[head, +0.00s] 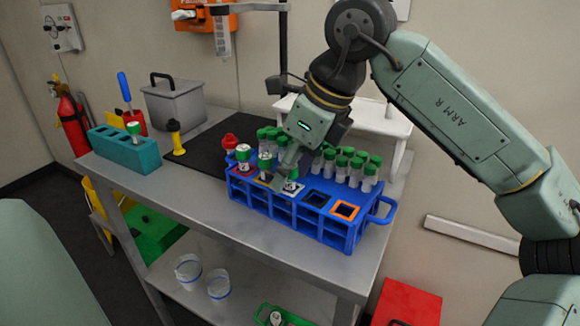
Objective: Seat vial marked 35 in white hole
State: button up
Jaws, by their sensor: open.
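The blue rack (283,213) stands on the metal bench with a front row of colour-framed holes. The white-framed hole (293,189) is near the middle of that row. A green-capped vial (292,174) shows at the white hole, partly hidden by my gripper; how deep it sits is unclear. My gripper (278,174) is open, low over the rack at the white hole and the hole to its left. Another green-capped vial (265,165) stands just left of my fingers, and one more (243,154) stands in the red-framed hole. No number 35 is legible.
The orange-framed hole (345,210) and the dark hole (317,198) left of it look empty. Several green-capped vials (356,167) crowd the back row. A teal block (125,150) with a vial stands at the left; a grey box (175,103) stands behind.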

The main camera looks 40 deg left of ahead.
jog(key=v, duration=1.2)
jog(key=shift+s, duration=0.1)
